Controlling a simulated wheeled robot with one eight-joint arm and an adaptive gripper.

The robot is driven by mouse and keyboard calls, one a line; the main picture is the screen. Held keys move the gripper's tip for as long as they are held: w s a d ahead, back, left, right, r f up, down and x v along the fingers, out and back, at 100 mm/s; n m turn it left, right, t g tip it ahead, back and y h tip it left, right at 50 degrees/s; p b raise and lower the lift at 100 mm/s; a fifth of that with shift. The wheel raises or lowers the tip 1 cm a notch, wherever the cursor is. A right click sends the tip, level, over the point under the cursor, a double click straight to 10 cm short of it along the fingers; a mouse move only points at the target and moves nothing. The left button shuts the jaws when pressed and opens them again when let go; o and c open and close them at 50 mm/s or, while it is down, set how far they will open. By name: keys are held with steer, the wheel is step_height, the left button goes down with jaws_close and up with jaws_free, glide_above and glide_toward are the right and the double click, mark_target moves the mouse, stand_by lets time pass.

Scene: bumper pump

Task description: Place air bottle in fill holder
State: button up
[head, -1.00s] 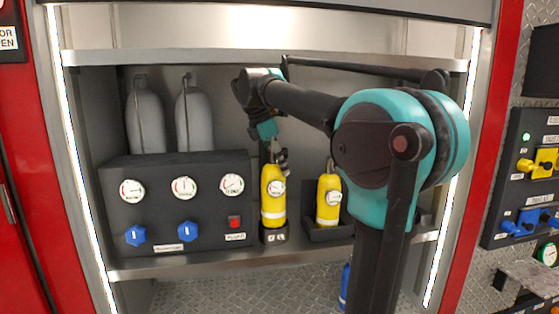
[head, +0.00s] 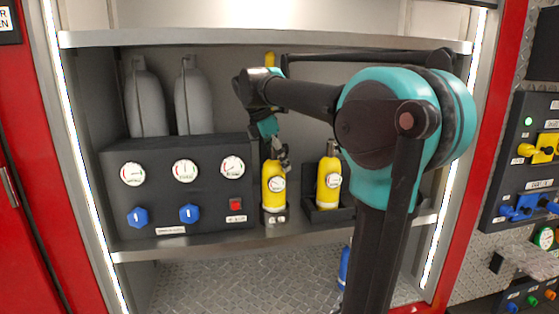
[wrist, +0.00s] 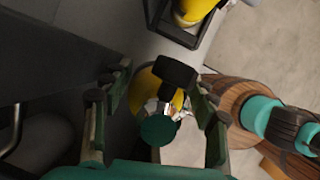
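My gripper (head: 279,154) is at the top of this bottle. In the wrist view, my gripper (wrist: 161,84) is open, with a finger on each side of the bottle's black and dark green valve (wrist: 172,80). Gaps show between fingers and valve. The yellow bottle body (wrist: 147,84) is partly hidden below. A second yellow bottle (head: 329,185) stands in a dark open-fronted holder (head: 318,214) to the right.
A dark panel (head: 180,215) with gauges, blue knobs and a red switch is left of the bottles. Two grey cylinders (head: 146,100) stand behind it. The upper shelf edge (head: 200,37) is above, and the lower shelf's front edge (head: 190,250) is clear. A blue bottle (head: 345,268) stands below.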

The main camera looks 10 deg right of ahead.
steer(key=shift+o, duration=0.3)
steer(key=shift+r, duration=0.1)
steer(key=shift+v, duration=3.8)
